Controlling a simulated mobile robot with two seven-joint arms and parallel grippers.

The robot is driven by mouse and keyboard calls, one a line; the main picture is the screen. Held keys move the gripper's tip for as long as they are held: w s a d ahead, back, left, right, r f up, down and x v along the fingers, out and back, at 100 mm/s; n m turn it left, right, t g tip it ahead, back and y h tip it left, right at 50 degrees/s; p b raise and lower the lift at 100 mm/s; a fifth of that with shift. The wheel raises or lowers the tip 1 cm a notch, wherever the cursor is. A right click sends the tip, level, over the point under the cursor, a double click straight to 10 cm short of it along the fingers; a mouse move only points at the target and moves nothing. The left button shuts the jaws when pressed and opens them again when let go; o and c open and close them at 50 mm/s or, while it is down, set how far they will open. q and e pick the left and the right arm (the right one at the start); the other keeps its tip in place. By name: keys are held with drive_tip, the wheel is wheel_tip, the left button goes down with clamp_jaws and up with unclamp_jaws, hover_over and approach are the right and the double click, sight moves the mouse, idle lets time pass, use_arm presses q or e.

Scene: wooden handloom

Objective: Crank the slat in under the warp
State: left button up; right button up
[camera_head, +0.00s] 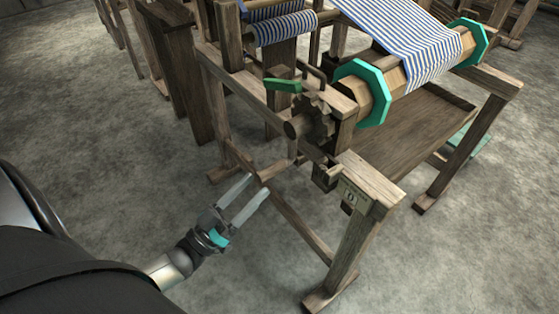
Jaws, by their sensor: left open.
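The striped blue and white warp (410,35) runs down onto a wooden beam (397,80) between two teal octagonal flanges (365,92). At the beam's near left end is a dark toothed wheel (318,117) with a round wooden hub. A green handle (283,85) sits just above and left of this wheel. I cannot make out a separate slat under the warp. My left gripper (258,186) is open and empty, below and left of the wheel, apart from the loom as far as I can tell. My right gripper is out of view.
The loom's front post (352,240) with a small plate (351,196) stands right of my gripper. A low rail (300,222) runs close by. A second striped roll (284,27) is at the back. Bare floor (450,260) lies at front right.

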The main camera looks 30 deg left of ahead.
sight(280, 161)
use_arm(q)
drive_tip(key=b+x, duration=0.1)
drive_tip(key=x, duration=0.8)
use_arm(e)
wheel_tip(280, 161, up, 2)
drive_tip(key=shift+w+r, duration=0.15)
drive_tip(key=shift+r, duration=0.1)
use_arm(q)
drive_tip(key=shift+f, duration=0.1)
clamp_jaws()
drive_tip(key=shift+a, duration=0.1)
idle(0.6)
